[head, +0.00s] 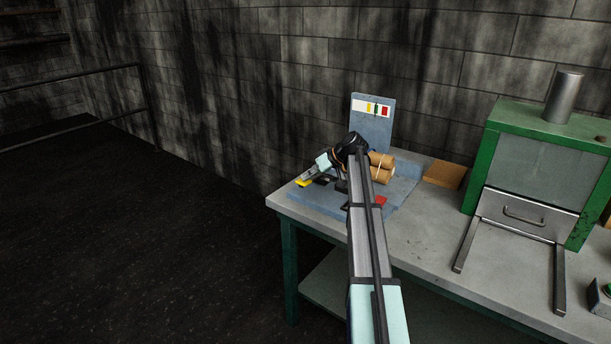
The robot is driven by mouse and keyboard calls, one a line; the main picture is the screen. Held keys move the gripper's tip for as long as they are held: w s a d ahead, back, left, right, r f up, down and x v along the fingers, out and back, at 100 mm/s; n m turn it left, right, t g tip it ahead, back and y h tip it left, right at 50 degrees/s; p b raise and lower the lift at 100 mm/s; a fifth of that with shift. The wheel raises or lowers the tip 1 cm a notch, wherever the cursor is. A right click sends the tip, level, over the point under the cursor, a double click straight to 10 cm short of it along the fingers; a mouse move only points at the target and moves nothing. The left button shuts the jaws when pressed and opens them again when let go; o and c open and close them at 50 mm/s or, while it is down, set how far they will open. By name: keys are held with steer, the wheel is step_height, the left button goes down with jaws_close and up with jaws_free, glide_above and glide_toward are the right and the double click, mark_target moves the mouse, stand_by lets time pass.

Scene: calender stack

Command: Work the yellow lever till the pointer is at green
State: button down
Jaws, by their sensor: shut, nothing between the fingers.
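A yellow piece (303,183), which looks like the lever's grip, shows at the left end of the blue-grey machine base (313,203). My gripper (321,180) is small and dark here, just right of the yellow piece and partly covered by my wrist. It is shut with nothing in it; I cannot tell whether it touches the lever. The upright gauge panel (373,133) stands behind, with yellow, green (376,109) and red bands on a white strip. A thin dark mark shows near the green band, but the pointer is too small to read surely.
Tan rolls (382,168) and a red block (380,200) are on the machine beside my arm. A brown board (444,174) lies to the right on the grey table (425,235). A green oven-like box (530,165) with two rails stands further right. A brick wall is behind.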

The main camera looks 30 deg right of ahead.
stand_by(0.3)
steer(key=shift+d+r+p, duration=0.1)
steer(key=shift+r+p, duration=0.2)
steer(key=shift+r, duration=0.25)
steer(key=s+d+r, duration=0.1)
steer(key=s+r, duration=0.1)
steer(key=r, duration=0.1)
steer(key=s+d+r+b, duration=0.1)
steer(key=s+r, duration=0.1)
steer(key=r, duration=0.1)
steer(key=s+d+r, duration=0.2)
steer(key=r, duration=0.2)
stand_by(0.5)
